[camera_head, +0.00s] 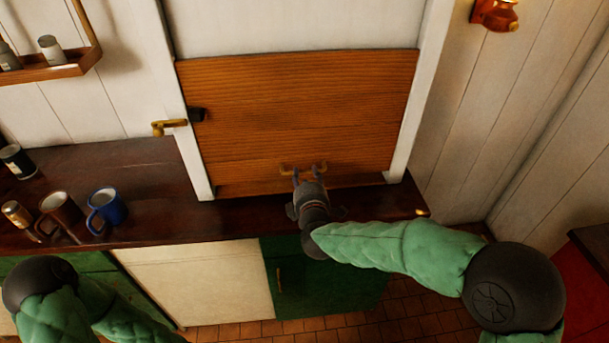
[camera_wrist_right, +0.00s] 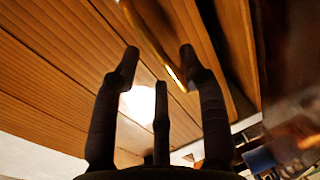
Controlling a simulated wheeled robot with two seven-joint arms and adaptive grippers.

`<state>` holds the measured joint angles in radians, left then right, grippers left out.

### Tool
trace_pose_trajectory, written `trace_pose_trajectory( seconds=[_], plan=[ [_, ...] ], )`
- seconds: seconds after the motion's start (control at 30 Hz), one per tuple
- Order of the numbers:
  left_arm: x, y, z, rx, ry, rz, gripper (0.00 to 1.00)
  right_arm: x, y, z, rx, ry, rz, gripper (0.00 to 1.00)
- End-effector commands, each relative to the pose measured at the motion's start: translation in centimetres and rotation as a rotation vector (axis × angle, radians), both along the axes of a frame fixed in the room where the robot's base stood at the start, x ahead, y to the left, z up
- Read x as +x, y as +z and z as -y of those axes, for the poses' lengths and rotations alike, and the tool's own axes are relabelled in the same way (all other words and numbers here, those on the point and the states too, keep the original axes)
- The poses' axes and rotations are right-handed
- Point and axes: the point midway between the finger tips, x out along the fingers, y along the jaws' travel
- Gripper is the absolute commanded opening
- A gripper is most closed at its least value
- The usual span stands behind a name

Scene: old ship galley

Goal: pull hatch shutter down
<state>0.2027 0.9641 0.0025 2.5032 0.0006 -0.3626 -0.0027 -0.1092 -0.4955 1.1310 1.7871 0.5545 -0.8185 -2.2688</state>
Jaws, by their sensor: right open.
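The hatch shutter (camera_head: 300,115) is a brown wooden slatted panel between white posts, its lower edge close to the dark counter. I cannot tell how large any gap beneath it is. A brass handle (camera_head: 290,168) is fixed low on the panel; it also shows as a bright bar in the right wrist view (camera_wrist_right: 150,42). My right gripper (camera_head: 309,177) is at this handle, fingers pointing toward the panel. In the wrist view its fingers (camera_wrist_right: 157,68) are spread, with the handle just beyond the tips. Contact is unclear. My left gripper is out of view.
A brass lever (camera_head: 168,127) and a dark block (camera_head: 197,114) sit by the left post. A blue mug (camera_head: 106,207), a brown mug (camera_head: 60,210) and jars stand on the left of the counter (camera_head: 150,180). Green and cream cabinet doors are below.

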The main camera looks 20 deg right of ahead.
Motion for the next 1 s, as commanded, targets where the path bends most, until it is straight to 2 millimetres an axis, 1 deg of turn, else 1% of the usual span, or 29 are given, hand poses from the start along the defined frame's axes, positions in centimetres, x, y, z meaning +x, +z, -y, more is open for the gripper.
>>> trace_pose_trajectory(
  seconds=[0.03,0.1,0.23,0.4,0.63,0.67,0.7,0.8,1.0],
  plan=[
    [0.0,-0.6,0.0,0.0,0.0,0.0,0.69,0.8,-0.4,0.2,0.0,-0.001,0.0,0.43],
    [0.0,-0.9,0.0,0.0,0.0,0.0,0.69,1.6,-0.6,0.4,0.0,-0.001,0.0,0.43],
    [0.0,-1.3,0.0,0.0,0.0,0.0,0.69,2.6,-0.7,0.7,0.001,0.0,-0.001,0.43],
    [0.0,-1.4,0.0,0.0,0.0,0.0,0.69,3.2,-0.6,0.8,0.0,0.0,0.001,0.43],
    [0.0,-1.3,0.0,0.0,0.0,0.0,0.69,3.2,-0.6,0.8,0.0,0.0,0.001,0.43],
    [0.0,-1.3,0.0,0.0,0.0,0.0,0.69,3.2,-0.6,0.8,0.0,0.0,0.001,0.37],
    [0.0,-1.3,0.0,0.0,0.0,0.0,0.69,3.2,-0.6,0.8,0.0,0.0,0.001,0.26],
    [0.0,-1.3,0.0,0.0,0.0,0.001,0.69,3.2,-0.6,0.8,0.0,0.0,0.001,0.0],
    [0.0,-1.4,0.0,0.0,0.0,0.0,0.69,3.2,-0.7,0.8,0.0,0.0,0.0,0.0]
  ],
)
